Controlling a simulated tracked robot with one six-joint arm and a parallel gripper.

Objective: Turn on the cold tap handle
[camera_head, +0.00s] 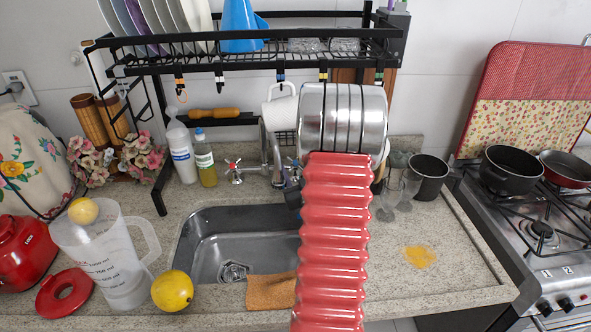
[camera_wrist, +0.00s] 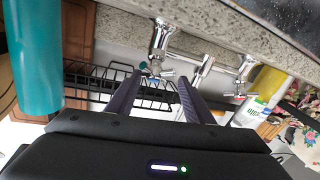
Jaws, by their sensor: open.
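The sink tap (camera_head: 265,160) stands behind the basin, with a red-marked handle (camera_head: 233,170) on its left. The blue-marked cold handle (camera_head: 293,164) is on its right, partly hidden by my arm. In the wrist view the scene is upside down. There the cold handle (camera_wrist: 154,70) lies in the gap between my fingertips, beyond or level with them; I cannot tell whether they touch it. The other handle (camera_wrist: 239,93) is off to the right. My gripper (camera_wrist: 160,76) is open and empty. In the head view it is mostly hidden behind my red arm.
Two bottles (camera_head: 205,158) stand left of the tap. Glasses (camera_head: 390,190) and a black pot (camera_head: 430,178) stand to the right. The basin (camera_head: 215,235) is empty.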

